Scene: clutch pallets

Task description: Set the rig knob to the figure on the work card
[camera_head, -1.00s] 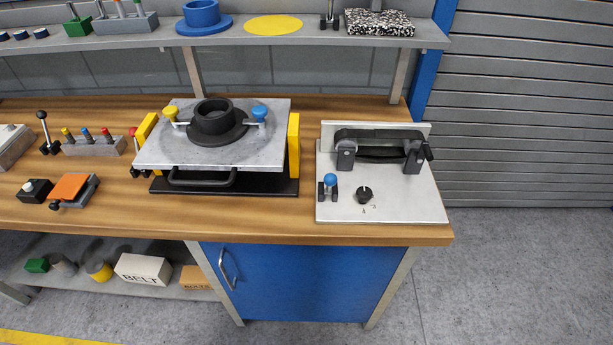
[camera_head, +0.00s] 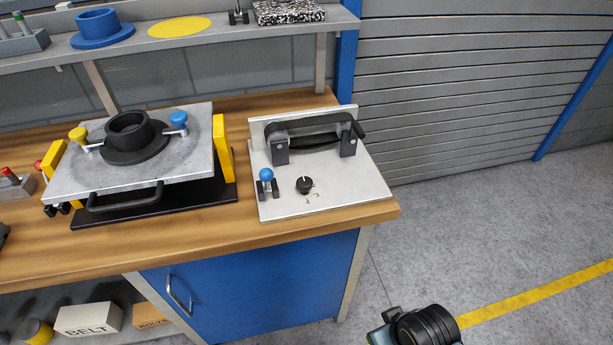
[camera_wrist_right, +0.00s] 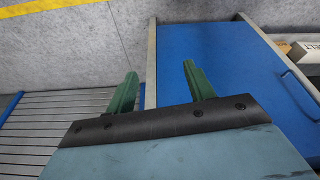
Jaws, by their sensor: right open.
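The rig (camera_head: 352,186) is a pale plate on the right end of the wooden bench. It carries a small black knob (camera_head: 304,185) with a light pointer mark, with small figures printed around it that are too small to read surely. A blue-topped lever (camera_head: 266,175) stands left of the knob, and a black clamp-like bar (camera_head: 312,139) lies behind it. No work card can be made out. My right gripper (camera_wrist_right: 157,82) shows in the wrist view, its two green fingers apart and empty, in front of the blue cabinet (camera_wrist_right: 205,60). My left gripper is not in view.
A grey plate (camera_head: 80,178) with a black ring (camera_head: 132,138) stands left of the rig between yellow blocks. A shelf (camera_head: 210,38) runs above the bench. The floor (camera_head: 450,230) right of the bench is clear.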

